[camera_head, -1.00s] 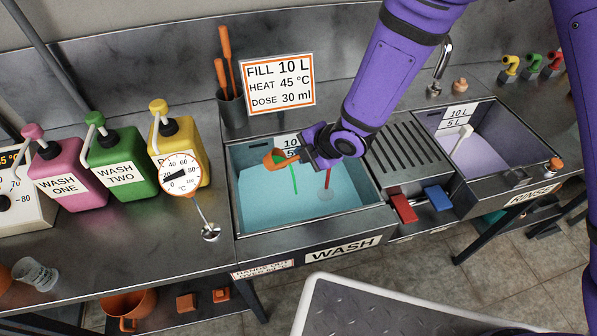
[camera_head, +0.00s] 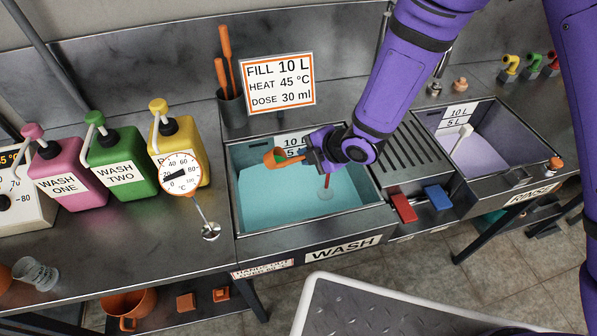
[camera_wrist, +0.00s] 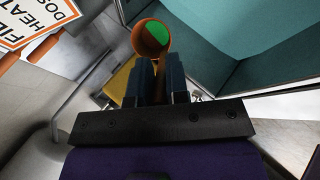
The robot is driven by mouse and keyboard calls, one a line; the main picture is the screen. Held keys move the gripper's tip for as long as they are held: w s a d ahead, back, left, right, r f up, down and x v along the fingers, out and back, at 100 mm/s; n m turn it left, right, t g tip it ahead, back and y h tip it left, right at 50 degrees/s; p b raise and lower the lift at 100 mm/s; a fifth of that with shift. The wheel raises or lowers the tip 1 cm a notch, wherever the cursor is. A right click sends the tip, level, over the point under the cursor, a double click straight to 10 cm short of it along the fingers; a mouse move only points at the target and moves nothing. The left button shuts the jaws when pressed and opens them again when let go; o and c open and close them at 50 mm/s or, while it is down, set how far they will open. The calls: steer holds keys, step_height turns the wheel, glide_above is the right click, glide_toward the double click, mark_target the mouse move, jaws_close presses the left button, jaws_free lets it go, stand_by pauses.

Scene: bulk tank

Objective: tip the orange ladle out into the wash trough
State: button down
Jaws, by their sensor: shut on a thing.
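My gripper (camera_head: 309,160) is shut on the orange ladle's handle, above the wash trough (camera_head: 234,200). The ladle (camera_head: 281,163) sticks out to the left of the jaws, over the trough's back left part. In the wrist view the ladle's cup (camera_wrist: 139,41) is beyond the fingertips (camera_wrist: 157,72), with green liquid inside. How far the cup is tilted is hard to tell. No green stream shows under it now. The trough holds teal water.
A sign (camera_head: 279,84) and a pot of orange-handled tools (camera_head: 232,108) stand behind the trough. Pink, green and yellow pump bottles (camera_head: 124,160) and a dial thermometer (camera_head: 181,175) are at left. A ribbed drainboard (camera_head: 408,150) and the rinse trough (camera_head: 490,135) are at right.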

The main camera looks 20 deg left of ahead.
steer(key=shift+w+d+f+m+y+p, duration=0.1)
steer(key=shift+d+f+m+y+p, duration=0.1)
steer(key=shift+d+f+y+p, duration=0.4)
steer(key=shift+w+d+f+m+y+p, duration=0.15)
steer(key=shift+d+f+y, duration=0.35)
steer(key=shift+y, duration=0.6)
stand_by(1.2)
